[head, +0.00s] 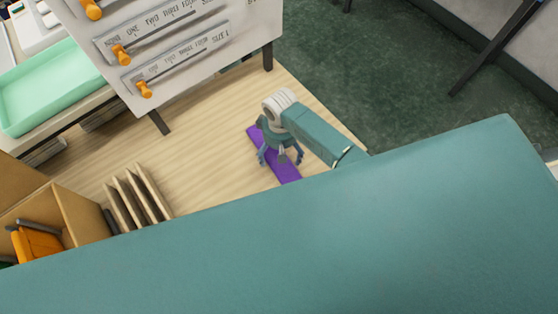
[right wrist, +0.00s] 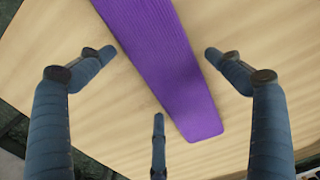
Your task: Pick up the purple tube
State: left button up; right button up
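The purple tube (head: 285,171) lies on the light wooden table and looks like a long flat bar. In the head view my right gripper (head: 281,160) is over it and hides its middle. In the right wrist view the purple tube (right wrist: 165,62) runs from the top edge down to the lower right. The fingers of my right gripper (right wrist: 160,80) are spread wide, on either side of the tube, with nothing between them in their grip. I cannot tell how high the fingertips are above the table. My left gripper is not in view.
A white panel with orange sliders (head: 180,45) stands on legs at the back left. A mint green tray (head: 50,90) is at the left. A wooden rack (head: 138,197) and a cardboard box (head: 75,215) stand at the lower left. Table between rack and tube is clear.

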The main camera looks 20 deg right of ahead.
jog(key=c, duration=0.6)
